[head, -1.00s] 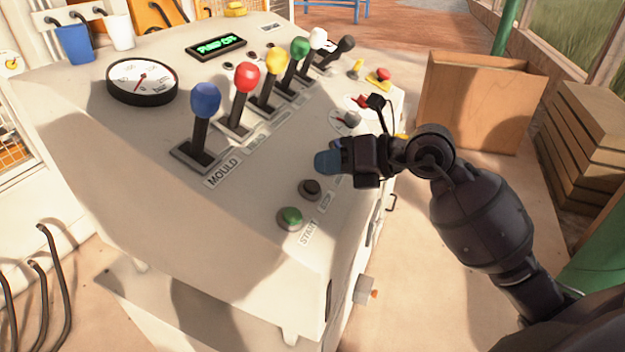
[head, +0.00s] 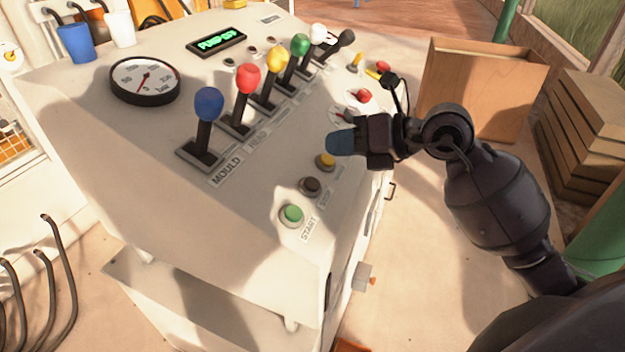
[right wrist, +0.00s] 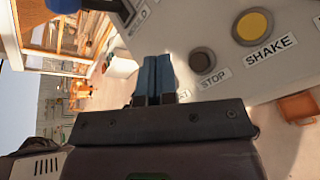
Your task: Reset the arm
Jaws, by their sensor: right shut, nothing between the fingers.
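My right gripper (head: 340,144) is over the right part of the control panel (head: 262,190) in the head view, just above the yellow SHAKE button (head: 325,160). Its blue fingers are shut with nothing between them; they also show side by side in the right wrist view (right wrist: 157,76). In that view the dark STOP button (right wrist: 203,61) and the yellow SHAKE button (right wrist: 253,25) lie to the right of the fingers. The green START button (head: 292,214) is nearest on the panel and uncovered. My left gripper is not in view.
A row of levers with blue (head: 209,104), red (head: 248,79), yellow, green, white and black knobs stands up from the panel. A gauge (head: 145,80) and a display reading PUMP OFF (head: 217,41) are behind. A wooden box (head: 480,90) stands right of the machine.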

